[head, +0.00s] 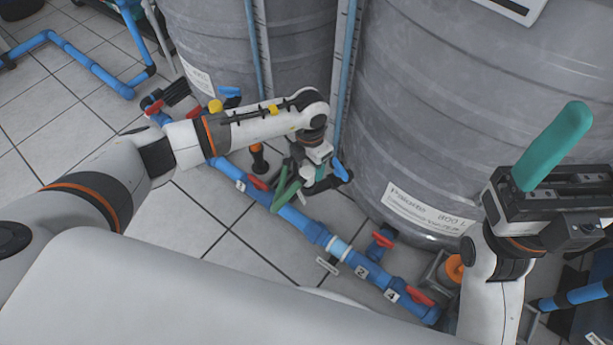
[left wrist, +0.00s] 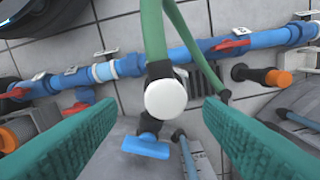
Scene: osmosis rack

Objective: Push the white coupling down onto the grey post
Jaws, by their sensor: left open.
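The white coupling (left wrist: 166,98) shows from above as a round white cap in the left wrist view, with a dark fitting (left wrist: 158,70) and a green hose (left wrist: 153,30) beside it. My left gripper (left wrist: 160,112) is open, with one green finger on each side of the coupling; I cannot tell whether either touches it. The grey post cannot be made out. My right gripper (head: 555,150) is raised at the right, with one green finger clearly showing.
A blue pipe (head: 312,229) with red valve handles runs along the tiled floor. A blue handle (left wrist: 145,147) lies close below the coupling. An orange-topped black fitting (left wrist: 262,75) stands to the right. Grey tanks (head: 440,110) wall off the back.

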